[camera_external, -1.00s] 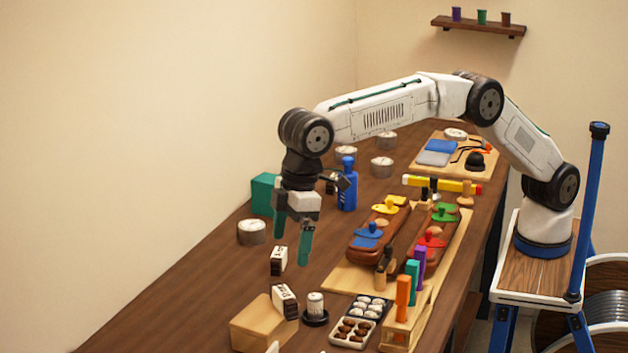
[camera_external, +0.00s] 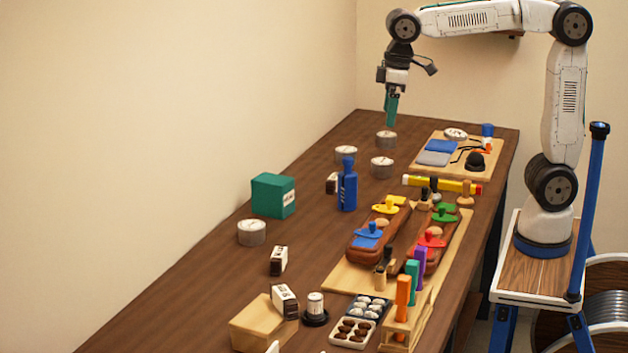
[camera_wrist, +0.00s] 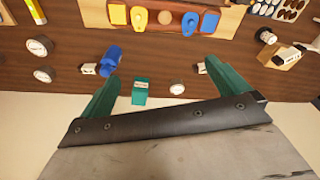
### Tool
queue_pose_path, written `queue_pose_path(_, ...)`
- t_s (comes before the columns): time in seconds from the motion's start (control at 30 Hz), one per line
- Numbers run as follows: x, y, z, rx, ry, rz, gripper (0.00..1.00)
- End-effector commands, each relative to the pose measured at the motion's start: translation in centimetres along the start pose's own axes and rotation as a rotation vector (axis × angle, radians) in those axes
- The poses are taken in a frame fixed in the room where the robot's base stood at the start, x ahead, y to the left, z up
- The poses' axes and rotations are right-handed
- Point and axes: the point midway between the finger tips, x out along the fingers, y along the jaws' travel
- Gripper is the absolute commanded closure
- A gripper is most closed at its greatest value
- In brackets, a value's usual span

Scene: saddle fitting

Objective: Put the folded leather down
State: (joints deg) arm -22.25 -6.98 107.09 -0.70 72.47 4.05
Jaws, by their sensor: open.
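My gripper (camera_external: 391,124) is open and hangs above the far end of the workbench. In the wrist view its two green fingers (camera_wrist: 160,88) are spread apart with nothing held between them. A blue flat piece (camera_external: 441,146) and a grey flat piece (camera_external: 433,159) lie on the far pale board. They look like folded sheets, but I cannot tell whether either is the folded leather. Two long brown shapes, the left one (camera_external: 372,240) and the right one (camera_external: 432,255), lie on the nearer board with coloured clamps on them.
A teal box (camera_external: 273,195) and a blue bottle (camera_external: 348,187) stand on the bench (camera_external: 210,285). Several round tins, one below my gripper (camera_external: 386,139), stand along it. A wooden rack (camera_external: 402,328) with coloured handles and a small tray (camera_external: 352,333) are near.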

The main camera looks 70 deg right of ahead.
Motion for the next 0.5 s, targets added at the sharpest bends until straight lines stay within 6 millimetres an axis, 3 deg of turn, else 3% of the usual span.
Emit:
queue_pose_path(0.03,-0.2,2.1,3.2,0.040,0.002,0.005,0.00)
queue_pose_path(0.1,0.2,4.4,7.4,0.087,0.001,0.011,0.00)
queue_pose_path(0.3,3.2,8.0,19.1,0.216,-0.006,0.028,0.00)
queue_pose_path(0.4,5.1,8.6,23.5,0.266,-0.010,0.034,0.00)
queue_pose_path(0.5,6.7,8.7,26.4,0.299,-0.012,0.038,0.00)
